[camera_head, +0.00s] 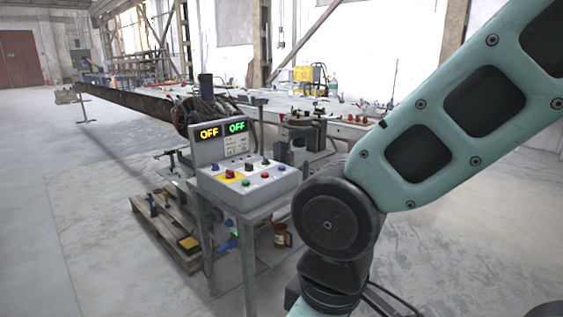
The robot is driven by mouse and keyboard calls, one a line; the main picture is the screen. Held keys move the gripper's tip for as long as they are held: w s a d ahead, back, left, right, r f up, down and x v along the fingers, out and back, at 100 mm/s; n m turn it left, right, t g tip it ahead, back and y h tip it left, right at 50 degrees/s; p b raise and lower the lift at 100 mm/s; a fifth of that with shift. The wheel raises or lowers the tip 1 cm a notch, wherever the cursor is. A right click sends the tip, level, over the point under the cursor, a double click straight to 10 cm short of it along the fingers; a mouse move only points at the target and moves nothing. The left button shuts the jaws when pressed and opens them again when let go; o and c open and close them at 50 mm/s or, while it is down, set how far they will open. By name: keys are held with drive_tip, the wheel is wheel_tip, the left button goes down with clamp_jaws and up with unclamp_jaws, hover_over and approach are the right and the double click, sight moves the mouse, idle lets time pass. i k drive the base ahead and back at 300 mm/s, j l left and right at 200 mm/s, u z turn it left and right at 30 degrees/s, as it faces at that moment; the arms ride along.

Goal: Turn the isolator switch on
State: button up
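A grey control box (275,188) stands on a metal stand in front of me. A red knob (229,174) on a yellow plate, at the left of its sloped panel, looks like the isolator switch; its exact position is too small to read. The upright back panel has two lit displays: an orange one (209,132) and a green one (236,127), both reading OFF. My arm crosses the right side of the view, to the right of the box. My gripper is outside the view.
A wooden pallet (165,229) lies left of the stand. A long rusty auger (135,101) and a workbench lie behind. Floor is clear at the left.

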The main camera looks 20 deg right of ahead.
sight(230, 174)
drive_tip(key=i+z, duration=0.1)
drive_tip(key=i, duration=0.7)
drive_tip(key=i+j+z, duration=0.1)
drive_tip(key=i, duration=0.7)
drive_tip(key=i+j+z, duration=0.1)
drive_tip(key=i, duration=0.65)
drive_tip(key=j, duration=0.1)
